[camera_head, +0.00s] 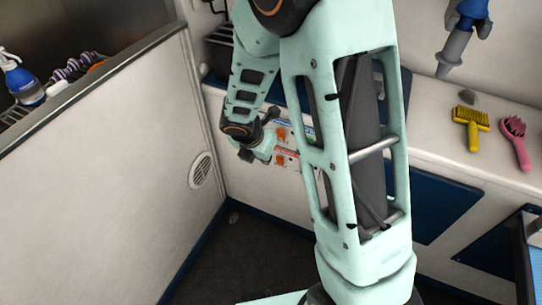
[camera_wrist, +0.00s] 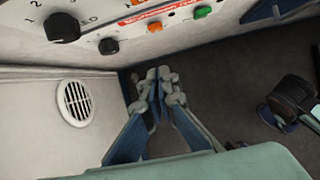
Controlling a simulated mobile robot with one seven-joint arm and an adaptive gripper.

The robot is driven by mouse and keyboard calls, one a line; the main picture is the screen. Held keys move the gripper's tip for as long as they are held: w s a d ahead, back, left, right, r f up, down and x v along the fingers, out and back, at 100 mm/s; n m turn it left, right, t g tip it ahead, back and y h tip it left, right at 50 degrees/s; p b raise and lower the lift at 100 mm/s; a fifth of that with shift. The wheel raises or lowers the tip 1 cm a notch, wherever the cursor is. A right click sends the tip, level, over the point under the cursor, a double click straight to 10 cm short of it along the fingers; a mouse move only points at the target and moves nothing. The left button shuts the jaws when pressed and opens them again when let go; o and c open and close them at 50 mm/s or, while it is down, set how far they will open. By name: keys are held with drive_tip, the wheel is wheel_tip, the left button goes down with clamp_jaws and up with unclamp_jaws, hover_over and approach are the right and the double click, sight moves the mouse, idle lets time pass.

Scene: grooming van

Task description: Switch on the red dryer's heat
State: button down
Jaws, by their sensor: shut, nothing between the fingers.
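A white control panel (camera_wrist: 175,8) runs along the top of the wrist view, cut off by the frame. On it I see a large black knob with numbers (camera_wrist: 62,27), a smaller black knob (camera_wrist: 108,46), an orange switch (camera_wrist: 155,26), a green switch (camera_wrist: 202,12) and a red label strip (camera_wrist: 143,17). In the head view the panel (camera_head: 293,146) is partly hidden by my arm, with orange parts showing. My gripper (camera_wrist: 158,82) is shut and empty, below the panel and apart from it in the wrist view. It also shows beside the panel in the head view (camera_head: 268,150). Which control is the red dryer's heat is unclear.
A round vent (camera_head: 202,170) is on the white side wall. A blue hanging tool with a grey nozzle (camera_head: 456,50), a yellow brush (camera_head: 472,125) and a pink brush (camera_head: 515,140) are at the right counter. A blue bottle (camera_head: 20,78) stands at left. The dark floor (camera_head: 235,255) is mostly clear.

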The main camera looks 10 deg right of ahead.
sight(280, 160)
drive_tip(key=shift+s+f, duration=0.35)
drive_tip(key=shift+f, duration=0.05)
drive_tip(key=w+d+f+b, duration=0.4)
drive_tip(key=w+f, duration=0.2)
drive_tip(key=f, duration=0.2)
drive_tip(key=shift+w+d+f, duration=0.2)
drive_tip(key=shift+d+f, duration=0.05)
drive_tip(key=shift+d, duration=0.1)
drive_tip(key=shift+r, duration=0.1)
